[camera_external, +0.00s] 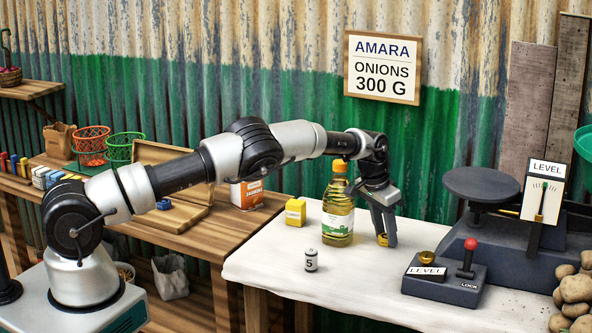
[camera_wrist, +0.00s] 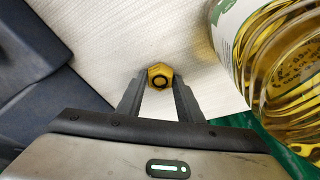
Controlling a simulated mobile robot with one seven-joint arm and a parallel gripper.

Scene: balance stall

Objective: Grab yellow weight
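The yellow weight (camera_wrist: 160,77) is a small brass-coloured hexagonal piece with a dark ring on top. In the wrist view it sits between the tips of my gripper (camera_wrist: 160,84), with a finger close on each side. In the external view the yellow weight (camera_external: 382,240) shows low between the fingers of my gripper (camera_external: 385,237), just right of the oil bottle. The fingers point down at the white table. I cannot tell whether they press on the weight or stand just clear of it, nor whether it touches the table.
The oil bottle (camera_external: 338,212) stands close left of my gripper. A yellow box (camera_external: 295,212) and a grey weight marked 5 (camera_external: 311,260) stand farther left. The level and lock box (camera_external: 445,283) and the dark scale (camera_external: 505,250) are to the right. The table's front middle is clear.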

